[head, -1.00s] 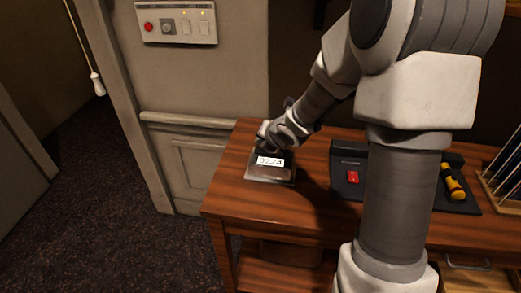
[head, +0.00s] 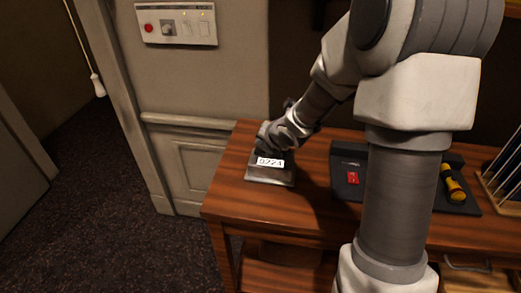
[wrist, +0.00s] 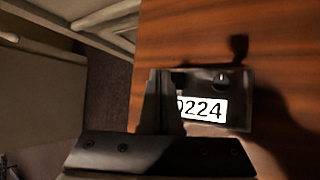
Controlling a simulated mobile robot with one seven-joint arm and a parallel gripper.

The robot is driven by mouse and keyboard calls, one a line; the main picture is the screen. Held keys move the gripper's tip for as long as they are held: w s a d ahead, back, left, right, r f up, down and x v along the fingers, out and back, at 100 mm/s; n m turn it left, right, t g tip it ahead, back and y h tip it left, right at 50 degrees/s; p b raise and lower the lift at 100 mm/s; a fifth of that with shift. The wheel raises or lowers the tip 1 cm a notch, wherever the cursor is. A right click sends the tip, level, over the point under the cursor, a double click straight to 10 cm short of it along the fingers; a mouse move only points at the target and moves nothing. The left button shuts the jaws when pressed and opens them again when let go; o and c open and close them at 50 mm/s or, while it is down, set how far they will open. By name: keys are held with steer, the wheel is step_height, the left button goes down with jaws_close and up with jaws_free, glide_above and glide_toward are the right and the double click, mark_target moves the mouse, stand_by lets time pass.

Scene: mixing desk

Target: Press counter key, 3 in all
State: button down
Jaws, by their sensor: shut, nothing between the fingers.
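The counter (head: 272,180) is a small metal box on the left end of the wooden desk. Its white display (head: 270,162) reads 0224. In the wrist view the display (wrist: 205,110) shows 0224 with the first digit partly covered. My gripper (head: 268,143) is shut and empty, right over the back part of the counter. In the wrist view a dark finger covers the counter's left side. The counter key cannot be clearly made out, and whether the fingertips touch it cannot be told.
A dark console with a red switch (head: 352,178) stands to the right of the counter. A yellow-handled tool (head: 455,186) lies farther right, beside a wire rack (head: 505,170). A wall panel (head: 176,24) is at the upper left. The desk's front left corner is clear.

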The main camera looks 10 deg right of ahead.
mark_target(261, 153)
steer(key=shift+f, duration=0.1)
stand_by(0.6)
steer(key=shift+f+b, duration=0.35)
steer(key=shift+b, duration=0.2)
steer(key=shift+f+b, duration=0.55)
stand_by(0.5)
steer(key=shift+r+p, duration=0.8)
steer(key=shift+r, duration=0.15)
steer(key=shift+r, duration=0.1)
step_height(261, 153, up, 5)
steer(key=p, duration=0.4)
steer(key=shift+p, duration=0.3)
stand_by(0.5)
